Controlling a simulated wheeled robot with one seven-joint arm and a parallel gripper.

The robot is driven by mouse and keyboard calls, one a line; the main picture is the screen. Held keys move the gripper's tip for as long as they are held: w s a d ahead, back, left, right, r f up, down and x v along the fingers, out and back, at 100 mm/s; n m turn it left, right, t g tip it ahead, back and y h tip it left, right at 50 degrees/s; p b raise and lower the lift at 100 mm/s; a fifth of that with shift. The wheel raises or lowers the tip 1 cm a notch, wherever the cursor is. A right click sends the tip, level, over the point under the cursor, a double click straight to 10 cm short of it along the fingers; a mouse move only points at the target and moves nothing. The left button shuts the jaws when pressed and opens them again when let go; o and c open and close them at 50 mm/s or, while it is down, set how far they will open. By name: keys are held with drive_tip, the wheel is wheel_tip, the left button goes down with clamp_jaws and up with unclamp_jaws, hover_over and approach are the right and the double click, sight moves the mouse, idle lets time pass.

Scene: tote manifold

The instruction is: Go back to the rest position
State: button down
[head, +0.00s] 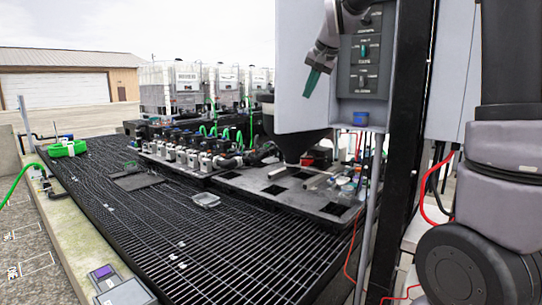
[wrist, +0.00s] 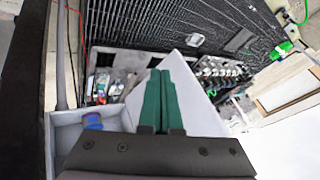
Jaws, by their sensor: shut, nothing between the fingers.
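My gripper (head: 312,82) is in the upper middle of the head view, in front of the grey control box (head: 300,100) and left of its dark switch panel (head: 366,68). Its green fingers point down and are closed together with nothing between them. In the wrist view the two green fingers (wrist: 160,100) lie side by side, over the box's pale face. The fingers look apart from the panel's switches, but I cannot tell the exact gap to the box.
A blue round item (head: 361,118) sits on a small ledge under the panel; it also shows in the wrist view (wrist: 92,121). A black post (head: 405,130) stands right of the box. Below are a black grating (head: 140,215) and a row of valves (head: 190,150).

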drive_tip(key=s+d+f, duration=0.2)
drive_tip(key=s+d, duration=0.1)
drive_tip(key=s, duration=0.7)
drive_tip(key=s+d+f, duration=0.2)
drive_tip(key=s+d, duration=0.1)
drive_tip(key=s, duration=0.7)
drive_tip(key=s+d+f, duration=0.2)
drive_tip(key=s+d, duration=0.1)
drive_tip(key=s, duration=0.7)
drive_tip(key=shift+d+f+h, duration=0.3)
drive_tip(key=shift+f, duration=0.05)
